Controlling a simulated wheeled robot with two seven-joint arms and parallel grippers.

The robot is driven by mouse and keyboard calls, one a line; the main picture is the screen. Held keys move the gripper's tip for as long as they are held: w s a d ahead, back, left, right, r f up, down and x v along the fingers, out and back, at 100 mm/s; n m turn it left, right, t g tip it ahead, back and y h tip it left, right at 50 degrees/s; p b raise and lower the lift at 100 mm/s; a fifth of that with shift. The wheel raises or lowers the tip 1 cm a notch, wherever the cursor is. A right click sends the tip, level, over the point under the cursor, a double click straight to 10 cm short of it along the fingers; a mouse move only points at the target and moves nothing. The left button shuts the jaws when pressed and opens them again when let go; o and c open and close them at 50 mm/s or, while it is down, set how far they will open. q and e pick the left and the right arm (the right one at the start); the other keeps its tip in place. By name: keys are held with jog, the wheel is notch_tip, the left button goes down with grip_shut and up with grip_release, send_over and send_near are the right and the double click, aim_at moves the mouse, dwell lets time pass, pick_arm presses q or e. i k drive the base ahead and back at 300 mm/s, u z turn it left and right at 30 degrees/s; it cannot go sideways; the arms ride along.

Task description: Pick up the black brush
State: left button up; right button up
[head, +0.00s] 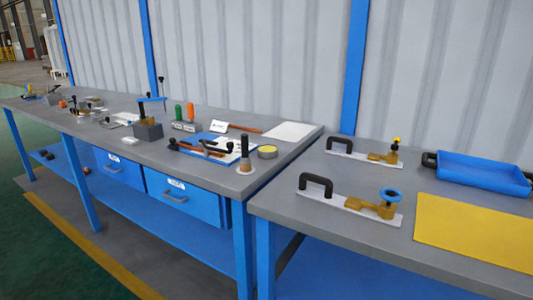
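An upright black-handled object (245,147), which looks like the black brush, stands near the front right corner of the long grey workbench (290,160). Its lower end meets a small pale, round base, with a brown part at its middle; whether it stands in a holder or on its own bristles is too small to tell. Other dark-handled tools (190,149) lie beside a blue board (212,141) to its left, so I cannot be certain which item is the brush. Neither of my grippers is in view.
A white sheet (290,131) lies behind. The right bench holds two black-handled plates (350,208), a blue tray (485,172) and a yellow mat (475,232).

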aim_at(245, 161)
jog(key=u, duration=1.25)
jog(key=i, duration=1.55)
jog(key=z, duration=2.1)
